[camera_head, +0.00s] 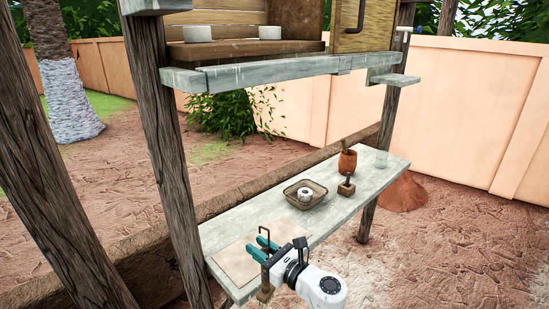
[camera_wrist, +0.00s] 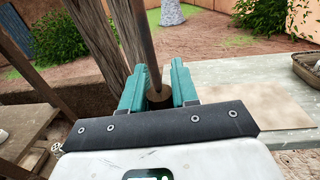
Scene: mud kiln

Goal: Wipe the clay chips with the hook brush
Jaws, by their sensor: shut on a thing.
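My gripper (camera_head: 262,252) has teal fingers and is at the near left end of the grey shelf, by a tan flat sheet (camera_head: 236,265). It is shut on the hook brush (camera_head: 264,232), whose bent hook stands up above the fingers. A brown lower part shows below my gripper. In the wrist view, my gripper (camera_wrist: 157,85) has the brush's brown shaft (camera_wrist: 143,38) and a round wooden part between its fingers. The sheet also shows in the wrist view (camera_wrist: 255,108), right of the fingers. I cannot make out any clay chips in either view.
A shallow basket (camera_head: 318,204) holding a white ring-shaped thing stands mid-shelf. Farther right are a small block with a handle (camera_head: 346,188), a terracotta cup (camera_head: 347,161) and a clear glass (camera_head: 381,159). A wooden post (camera_head: 172,160) stands left of my gripper; an upper shelf (camera_head: 270,71) hangs above.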

